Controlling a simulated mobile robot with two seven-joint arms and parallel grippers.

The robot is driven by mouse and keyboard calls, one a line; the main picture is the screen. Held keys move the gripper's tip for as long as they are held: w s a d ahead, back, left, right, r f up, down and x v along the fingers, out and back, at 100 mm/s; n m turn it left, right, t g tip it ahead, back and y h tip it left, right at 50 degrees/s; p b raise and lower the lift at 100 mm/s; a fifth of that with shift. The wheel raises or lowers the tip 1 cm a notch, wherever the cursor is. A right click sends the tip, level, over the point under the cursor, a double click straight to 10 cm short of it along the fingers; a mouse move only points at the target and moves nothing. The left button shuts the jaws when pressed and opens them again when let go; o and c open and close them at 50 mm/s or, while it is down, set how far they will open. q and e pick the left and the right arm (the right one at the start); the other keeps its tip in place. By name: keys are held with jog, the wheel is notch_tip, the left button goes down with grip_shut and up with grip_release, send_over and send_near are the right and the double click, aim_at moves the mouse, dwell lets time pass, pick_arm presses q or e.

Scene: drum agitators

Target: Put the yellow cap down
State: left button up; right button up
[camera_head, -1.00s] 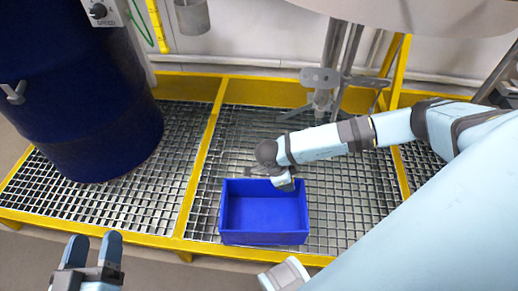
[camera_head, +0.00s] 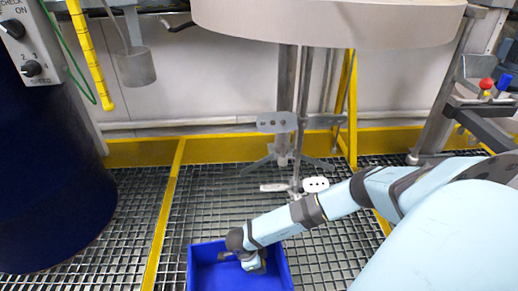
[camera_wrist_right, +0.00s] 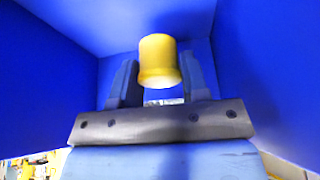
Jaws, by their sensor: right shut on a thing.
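The yellow cap (camera_wrist_right: 158,62) shows in the right wrist view, between the two fingers of my right gripper (camera_wrist_right: 160,82), which is shut on it. Blue walls of the bin (camera_wrist_right: 250,60) surround the cap and fingers there. In the head view my right gripper (camera_head: 250,262) reaches into the blue bin (camera_head: 278,272) from its back edge. The cap is hidden in the head view. Whether the cap touches the bin floor I cannot tell. My left gripper is not in view.
The bin stands on a metal grating (camera_head: 130,200) with yellow frame bars (camera_head: 165,225). A dark blue drum (camera_head: 45,180) stands at the left. A stirrer shaft with paddles (camera_head: 278,122) hangs behind the bin. Open grating lies between drum and bin.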

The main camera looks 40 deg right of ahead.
notch_tip(320, 180, down, 4)
jog(key=shift+f+b, duration=0.15)
jog(key=shift+b, duration=0.9)
jog(key=shift+f, duration=0.1)
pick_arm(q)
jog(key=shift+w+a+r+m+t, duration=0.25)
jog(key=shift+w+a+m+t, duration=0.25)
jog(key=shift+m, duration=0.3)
pick_arm(e)
jog(key=o, duration=0.9)
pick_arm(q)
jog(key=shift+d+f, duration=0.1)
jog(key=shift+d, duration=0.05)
